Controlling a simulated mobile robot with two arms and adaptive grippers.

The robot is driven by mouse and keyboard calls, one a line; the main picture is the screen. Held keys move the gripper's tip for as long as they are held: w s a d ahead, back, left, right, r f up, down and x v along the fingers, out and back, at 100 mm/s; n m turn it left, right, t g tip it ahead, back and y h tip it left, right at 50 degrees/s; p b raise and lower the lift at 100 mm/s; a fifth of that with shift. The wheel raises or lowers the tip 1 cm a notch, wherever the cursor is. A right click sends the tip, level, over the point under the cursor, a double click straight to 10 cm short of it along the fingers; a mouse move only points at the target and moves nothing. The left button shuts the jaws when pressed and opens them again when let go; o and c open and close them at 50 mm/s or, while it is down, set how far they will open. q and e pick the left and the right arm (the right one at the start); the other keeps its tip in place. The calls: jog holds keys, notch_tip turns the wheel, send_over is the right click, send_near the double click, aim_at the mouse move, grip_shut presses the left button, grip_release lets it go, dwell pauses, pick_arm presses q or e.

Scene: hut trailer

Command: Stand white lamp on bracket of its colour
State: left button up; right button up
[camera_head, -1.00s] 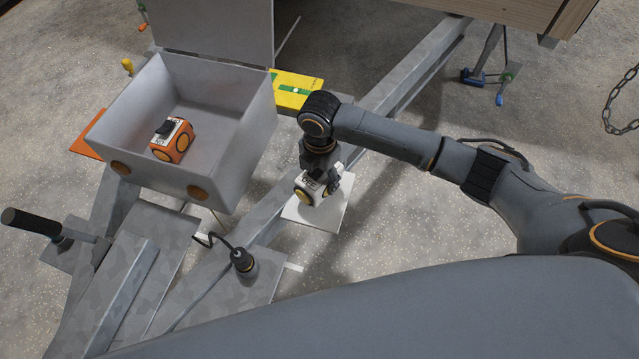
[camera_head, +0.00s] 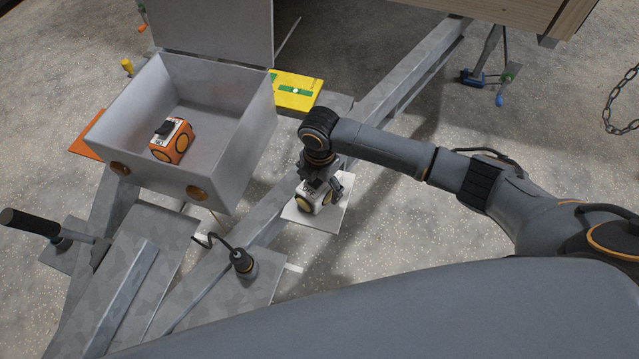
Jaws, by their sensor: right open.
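The white lamp (camera_head: 309,199), with round yellow-orange lenses, stands on the white bracket (camera_head: 330,222), a flat plate beside the grey drawbar beam. My right gripper (camera_head: 325,190) is just above the lamp, its fingers open around the lamp's upper part. The gripper hides part of the lamp's top, so I cannot tell whether the fingers touch it. My left gripper is not in view.
An open grey box (camera_head: 228,165) holds an orange lamp (camera_head: 171,140). A black cable plug (camera_head: 242,262) and a handbrake lever (camera_head: 35,224) stand in front.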

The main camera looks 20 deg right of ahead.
notch_tip(320, 180, up, 12)
jog(key=shift+r+p, duration=0.2)
jog(key=shift+p, duration=0.35)
